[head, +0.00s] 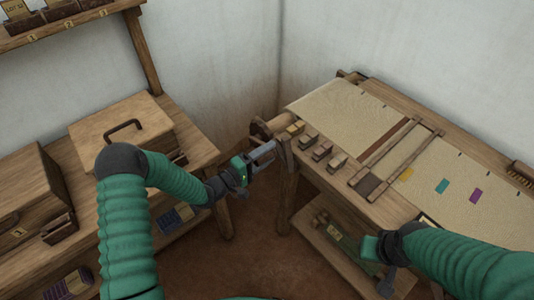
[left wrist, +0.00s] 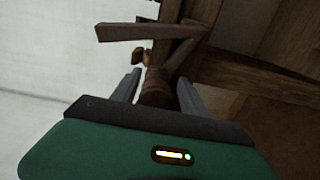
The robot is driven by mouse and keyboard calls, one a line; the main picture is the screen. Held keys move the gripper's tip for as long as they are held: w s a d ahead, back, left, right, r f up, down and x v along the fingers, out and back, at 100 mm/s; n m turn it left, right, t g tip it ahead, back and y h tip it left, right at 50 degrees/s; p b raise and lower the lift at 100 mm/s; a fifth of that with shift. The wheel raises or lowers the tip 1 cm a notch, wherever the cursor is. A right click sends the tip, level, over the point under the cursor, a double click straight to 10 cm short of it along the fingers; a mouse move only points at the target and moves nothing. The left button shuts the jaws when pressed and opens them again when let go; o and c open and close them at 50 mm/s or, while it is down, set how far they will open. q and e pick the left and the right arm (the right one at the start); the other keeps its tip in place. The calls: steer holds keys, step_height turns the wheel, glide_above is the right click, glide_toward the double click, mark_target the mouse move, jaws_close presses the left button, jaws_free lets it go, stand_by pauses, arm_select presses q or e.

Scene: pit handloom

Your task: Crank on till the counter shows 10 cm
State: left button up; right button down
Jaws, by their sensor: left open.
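The pit loom (head: 345,105) stands at the right with pale cloth stretched over its top. My left gripper (head: 274,148) is at the loom's near left corner, by the wooden beam end (head: 262,128). In the left wrist view, a round brown wooden handle (left wrist: 156,88) lies between the two open fingers (left wrist: 160,92); I cannot tell whether they touch it. A flat wooden bar (left wrist: 128,31) shows beyond it. My right gripper (head: 386,284) hangs low at the loom's front; its fingers are unclear. I can make out no counter reading.
Small wooden blocks (head: 322,151) line the loom's left edge. A brush (head: 520,172) lies at the far right. A lower shelf (head: 338,238) holds items. A bench at left carries a lidded box (head: 120,130) and a wooden chest (head: 30,195). Floor between is clear.

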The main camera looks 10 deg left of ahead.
arm_select(q)
steer(key=p+v, duration=0.1)
steer(key=v, duration=1.5)
steer(key=shift+s+a, duration=0.3)
steer(key=shift+f, duration=0.1)
